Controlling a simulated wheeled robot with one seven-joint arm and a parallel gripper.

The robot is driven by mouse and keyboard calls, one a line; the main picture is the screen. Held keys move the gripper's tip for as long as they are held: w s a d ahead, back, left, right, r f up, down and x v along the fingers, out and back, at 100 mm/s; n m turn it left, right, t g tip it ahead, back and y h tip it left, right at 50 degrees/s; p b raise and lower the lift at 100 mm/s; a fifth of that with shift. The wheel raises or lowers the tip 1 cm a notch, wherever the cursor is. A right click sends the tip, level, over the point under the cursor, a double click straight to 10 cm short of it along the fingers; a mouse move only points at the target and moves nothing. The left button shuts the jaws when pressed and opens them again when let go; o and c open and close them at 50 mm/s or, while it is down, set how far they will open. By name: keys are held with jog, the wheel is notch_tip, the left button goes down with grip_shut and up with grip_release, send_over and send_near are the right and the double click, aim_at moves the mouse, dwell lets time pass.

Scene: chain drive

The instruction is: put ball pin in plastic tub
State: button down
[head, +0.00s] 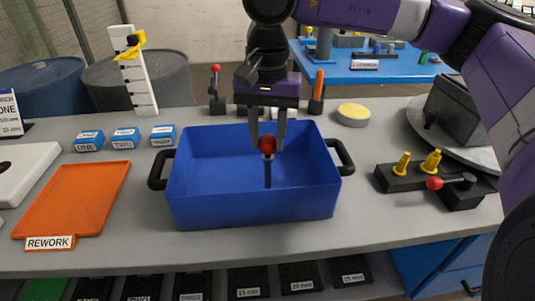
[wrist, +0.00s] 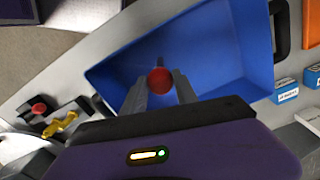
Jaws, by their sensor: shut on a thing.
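The ball pin (head: 267,146) has a red ball on top and a dark shaft pointing down. My gripper (head: 267,140) is shut on it at the red ball, and the pin hangs upright. In the head view it appears over the inside of the blue plastic tub (head: 255,207), its shaft in front of the tub's back wall and floor. I cannot tell whether the tip touches the floor. In the wrist view the red ball (wrist: 160,81) sits between the fingertips, with the tub (wrist: 225,50) behind it. The tub looks empty otherwise.
The tub has black handles (head: 160,170) at both ends. An orange REWORK tray (head: 75,200) lies left, and small blue boxes (head: 125,138) stand behind it. A black fixture with yellow pegs and a red ball-ended pin (head: 434,183) is at right. A yellow disc (head: 353,114) lies behind.

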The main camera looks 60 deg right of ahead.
aim_at(268, 154)
jog(key=shift+f, duration=2.2)
jog(key=shift+f+b, duration=0.15)
jog(key=shift+b, duration=0.2)
jog(key=c, duration=1)
grip_release()
jog(key=shift+o, duration=0.2)
notch_tip(268, 154, up, 12)
jog(key=shift+r+p, duration=0.15)
jog(key=shift+p, duration=0.55)
